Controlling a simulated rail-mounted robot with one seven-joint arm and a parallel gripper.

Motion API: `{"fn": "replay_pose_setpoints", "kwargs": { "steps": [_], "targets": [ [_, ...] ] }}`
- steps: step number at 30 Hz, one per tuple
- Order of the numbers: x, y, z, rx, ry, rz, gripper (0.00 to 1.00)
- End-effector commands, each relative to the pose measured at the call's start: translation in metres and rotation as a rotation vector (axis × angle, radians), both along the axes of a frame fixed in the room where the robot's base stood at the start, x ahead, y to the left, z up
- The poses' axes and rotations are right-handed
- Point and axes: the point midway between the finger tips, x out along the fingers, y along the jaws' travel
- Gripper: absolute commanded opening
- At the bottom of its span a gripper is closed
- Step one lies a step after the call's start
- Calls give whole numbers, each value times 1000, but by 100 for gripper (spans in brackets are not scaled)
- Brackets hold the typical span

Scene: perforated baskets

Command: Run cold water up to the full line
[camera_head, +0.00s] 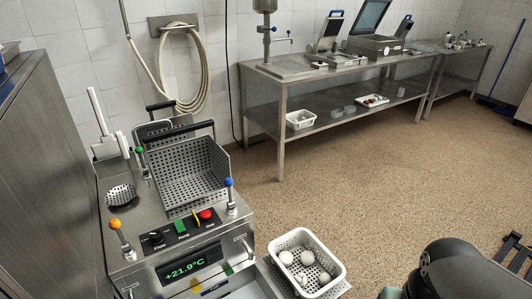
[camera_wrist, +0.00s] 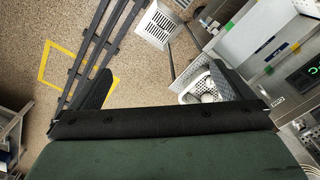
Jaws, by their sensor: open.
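A steel machine (camera_head: 118,205) stands at the left in the head view, with a display (camera_head: 188,268) reading +21.9°C. A lever with a blue ball (camera_head: 229,183) rises at its right, one with an orange ball (camera_head: 115,224) at its front left, and one with a green ball (camera_head: 139,150) behind. A perforated steel basket (camera_head: 187,165) sits over its top. I cannot make out a full line or water level. My gripper (camera_wrist: 160,78) is open and empty in the wrist view, apart from the machine, whose panel (camera_wrist: 275,50) shows at the right.
A white perforated basket (camera_head: 334,262) holding several pale round items stands beside the machine's front right; it also shows in the wrist view (camera_wrist: 190,87). A hose (camera_head: 203,85) hangs on the wall. A steel table (camera_head: 345,72) with appliances stands behind. The floor between is clear.

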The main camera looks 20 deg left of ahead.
Motion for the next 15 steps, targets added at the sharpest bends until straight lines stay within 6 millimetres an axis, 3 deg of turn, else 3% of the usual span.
{"fn": "replay_pose_setpoints", "kwargs": {
  "steps": [11, 12, 15],
  "targets": [
    [0, 0, 0, 0, 0, 1, 100],
    [0, 0, 0, 0, 0, 1, 97],
    [2, 0, -2, -16, 5, 33, 69]
  ]
}}
